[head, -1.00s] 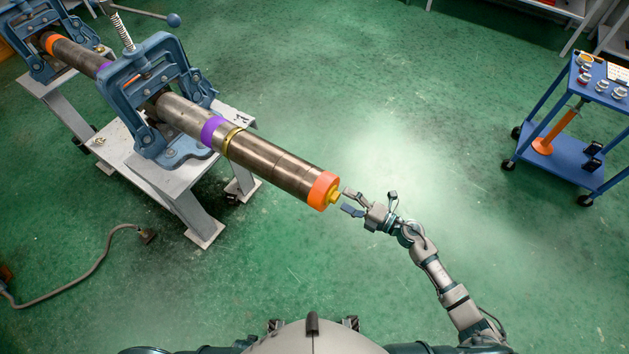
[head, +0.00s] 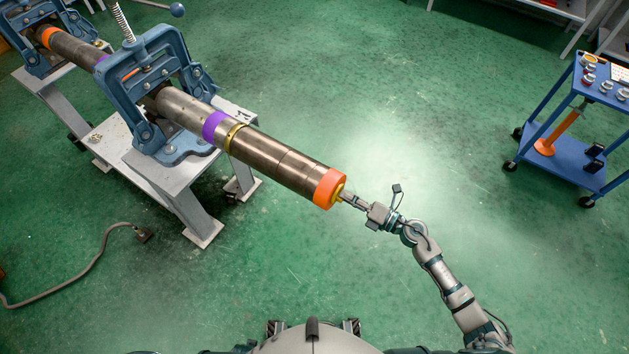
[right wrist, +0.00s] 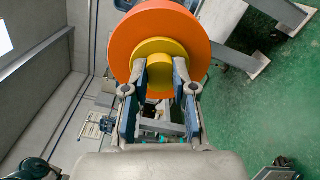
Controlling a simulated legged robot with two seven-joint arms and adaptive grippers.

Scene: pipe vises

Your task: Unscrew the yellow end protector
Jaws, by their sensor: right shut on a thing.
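The yellow end protector (head: 341,191) sits at the near end of the long brown pipe (head: 277,165), inside an orange band (head: 327,187). In the right wrist view the protector (right wrist: 160,51) shows as a yellow disc with a smaller yellow knob, in front of the orange ring (right wrist: 122,36). My right gripper (head: 349,197) is shut on the yellow end protector, with a finger on each side of its knob in the right wrist view (right wrist: 160,78). In the head view the fingers hide part of the protector. My left gripper is not in view.
A blue vise (head: 150,75) on a grey stand (head: 172,180) clamps the pipe. A second vise (head: 30,40) stands at the far left. A blue cart (head: 560,157) is at the right. A cable (head: 85,272) lies on the green floor, which is otherwise clear around my right arm.

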